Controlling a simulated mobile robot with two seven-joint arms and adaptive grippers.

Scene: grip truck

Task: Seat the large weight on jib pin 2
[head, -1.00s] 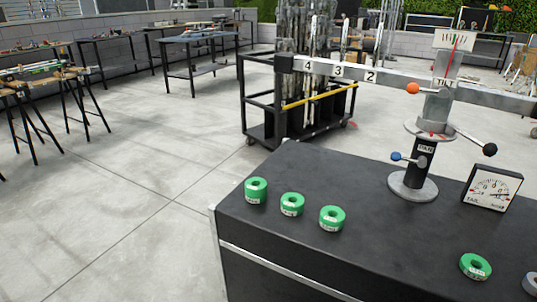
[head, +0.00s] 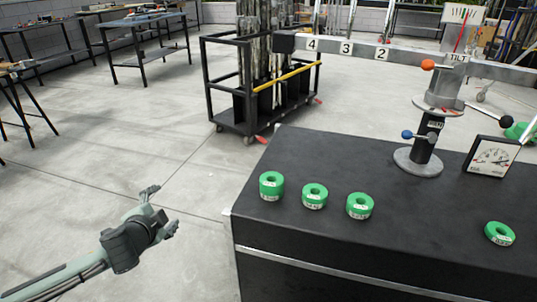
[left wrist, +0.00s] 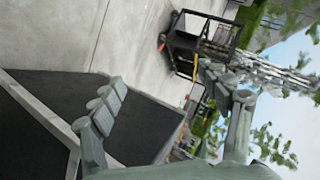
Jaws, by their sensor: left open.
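The leftmost (head: 271,186) looks the tallest. Others lie beside it (head: 315,197), (head: 360,206), and one is at the right (head: 499,233). The jib (head: 420,63) is a grey beam with plates 4, 3 and 2; plate 2 (head: 382,54) is nearest the post. I cannot make out its pin clearly. My left gripper (head: 163,209) is open and empty, left of the table, apart from the weights. Its spread fingers show in the left wrist view (left wrist: 172,108).
A black cart (head: 250,110) stands behind. A green object (head: 518,131) at the right edge is unclear.

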